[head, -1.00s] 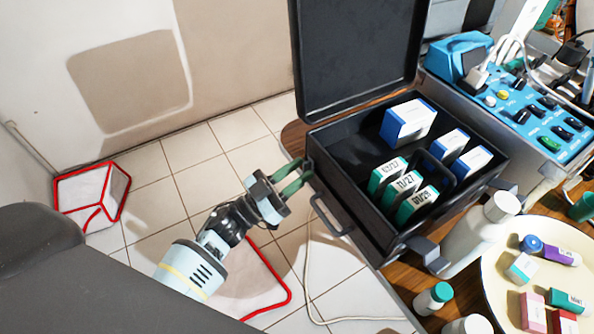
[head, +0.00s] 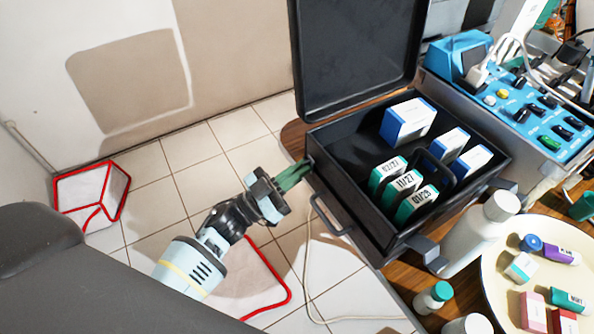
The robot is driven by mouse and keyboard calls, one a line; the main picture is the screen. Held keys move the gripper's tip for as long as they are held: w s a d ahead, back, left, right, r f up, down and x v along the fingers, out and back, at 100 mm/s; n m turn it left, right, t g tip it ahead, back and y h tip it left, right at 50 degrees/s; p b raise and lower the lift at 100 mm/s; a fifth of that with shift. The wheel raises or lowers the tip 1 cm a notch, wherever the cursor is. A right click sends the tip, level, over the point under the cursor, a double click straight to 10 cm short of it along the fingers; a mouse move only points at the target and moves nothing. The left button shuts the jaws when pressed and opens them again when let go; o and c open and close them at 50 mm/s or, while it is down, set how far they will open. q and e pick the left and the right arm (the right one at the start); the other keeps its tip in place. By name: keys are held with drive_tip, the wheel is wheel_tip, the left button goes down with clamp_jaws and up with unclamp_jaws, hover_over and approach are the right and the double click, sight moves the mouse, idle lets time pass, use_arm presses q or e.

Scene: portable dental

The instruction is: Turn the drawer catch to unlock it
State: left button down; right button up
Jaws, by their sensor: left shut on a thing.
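A black case (head: 365,236) stands with its lid up on the wooden table. My left gripper (head: 303,169) comes in from the left and reaches the case's front left corner. Its green fingers are shut on the small dark catch (head: 309,163) there, which they largely hide. How far the catch is turned cannot be made out. A second latch (head: 428,250) shows at the front right of the case, with the carrying handle (head: 328,216) between them. My right gripper is not in view.
Several white boxes with blue (head: 408,121) or green ends stand inside the case. Bottles (head: 433,298) and a cream tray (head: 490,262) of small boxes are to the right. A blue control unit (head: 540,115) stands behind.

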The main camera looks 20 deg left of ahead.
use_arm(q)
drive_tip(key=shift+w+a+r+m+g+h+p, duration=0.1)
drive_tip(key=shift+m+g+h+p, duration=0.15)
drive_tip(key=shift+m+g, duration=2.3)
drive_tip(key=shift+a+r+m+g+h+p, duration=0.1)
drive_tip(key=shift+m+g+h+p, duration=0.15)
drive_tip(key=shift+m, duration=4.4)
drive_tip(key=shift+w+a+r+m+g+h+p, duration=0.15)
drive_tip(key=shift+m+g, duration=1.35)
drive_tip(key=shift+m, duration=2.1)
drive_tip(key=shift+s+f, duration=0.1)
drive_tip(key=shift+f, duration=0.05)
drive_tip(key=c, duration=1.6)
unclamp_jaws()
drive_tip(key=shift+d, duration=0.1)
